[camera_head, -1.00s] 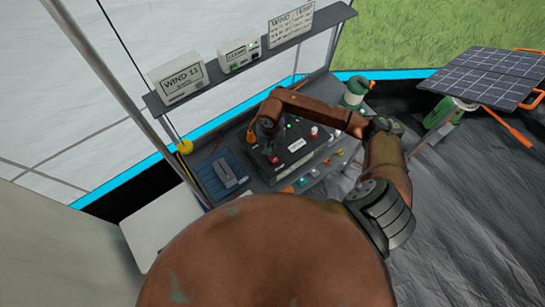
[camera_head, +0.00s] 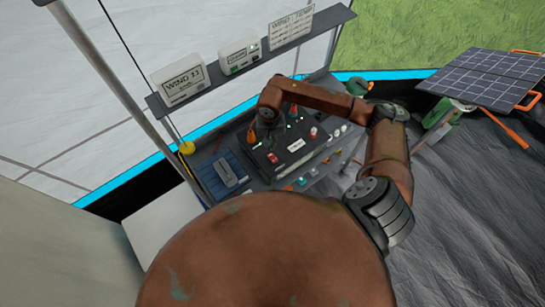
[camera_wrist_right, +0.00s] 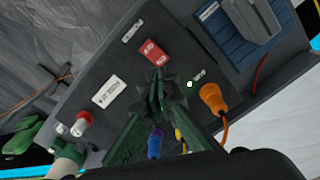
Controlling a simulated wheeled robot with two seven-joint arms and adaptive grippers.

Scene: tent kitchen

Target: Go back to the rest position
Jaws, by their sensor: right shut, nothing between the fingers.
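My right gripper (camera_head: 264,135) hangs from my brown right arm, over the left part of the dark control panel (camera_head: 298,158). In the right wrist view its green fingers (camera_wrist_right: 159,86) are shut with nothing between them, near a red switch (camera_wrist_right: 152,53). The wrist view does not clearly show whether the fingertips touch the panel. The red switch also shows in the head view (camera_head: 272,157). An orange plug with a cable (camera_wrist_right: 213,97) is beside the fingers. A blue plug (camera_wrist_right: 155,145) is partly hidden by them. My left gripper is out of view.
A shelf (camera_head: 225,78) with display boxes (camera_head: 180,80) stands behind the panel. A blue-grey device (camera_head: 228,174) lies left of the panel. A red knob (camera_head: 314,132) stands on its right part. A solar panel (camera_head: 480,78) is at the right; grey floor there looks open.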

